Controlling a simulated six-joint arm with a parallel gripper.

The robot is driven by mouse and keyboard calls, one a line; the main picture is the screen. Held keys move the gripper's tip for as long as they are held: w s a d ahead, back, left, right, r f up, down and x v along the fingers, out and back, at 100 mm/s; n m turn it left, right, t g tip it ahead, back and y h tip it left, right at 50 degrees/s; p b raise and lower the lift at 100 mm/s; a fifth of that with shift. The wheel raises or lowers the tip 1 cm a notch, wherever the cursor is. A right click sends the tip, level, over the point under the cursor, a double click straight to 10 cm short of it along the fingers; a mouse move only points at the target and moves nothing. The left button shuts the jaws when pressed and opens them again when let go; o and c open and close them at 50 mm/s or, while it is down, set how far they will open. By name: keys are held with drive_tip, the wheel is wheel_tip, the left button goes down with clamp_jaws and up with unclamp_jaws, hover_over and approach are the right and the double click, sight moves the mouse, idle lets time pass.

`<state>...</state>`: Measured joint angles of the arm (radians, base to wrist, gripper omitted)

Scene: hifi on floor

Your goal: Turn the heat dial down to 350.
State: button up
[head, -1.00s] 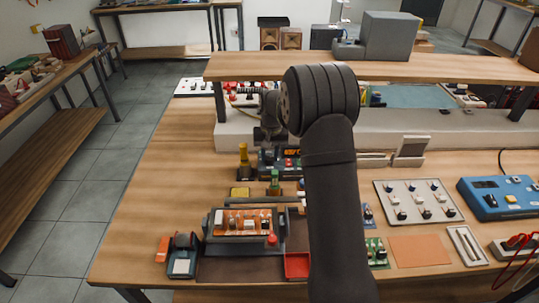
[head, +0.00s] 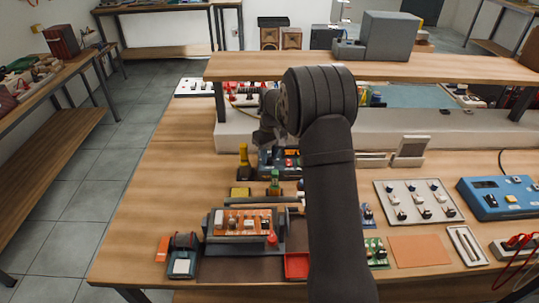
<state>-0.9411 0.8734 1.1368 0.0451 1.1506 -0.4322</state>
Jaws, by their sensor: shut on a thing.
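The dark blue station with a lit orange display (head: 291,152) stands in the middle of the bench, just in front of the long pale ledge. The display is too small to read. My gripper (head: 264,142) is at the station's left end, pointing down. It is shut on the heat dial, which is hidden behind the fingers. My arm covers the area to the right of the station.
A yellow-topped bottle (head: 244,159) stands close to the left of the station, and a green bottle (head: 274,181) is in front of it. A circuit board holder (head: 243,224) is nearer. A wooden shelf (head: 400,67) spans above the back. The bench's left side is clear.

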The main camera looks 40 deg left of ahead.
drive_tip(key=shift+n, duration=1)
drive_tip(key=o, duration=1)
drive_tip(key=r, duration=1.7)
drive_tip(key=shift+w+r, duration=0.25)
drive_tip(key=shift+w, duration=0.1)
drive_tip(key=shift+f, duration=0.15)
drive_tip(key=f, duration=1.7)
drive_tip(key=shift+s+f, duration=0.15)
drive_tip(key=shift+s, duration=0.25)
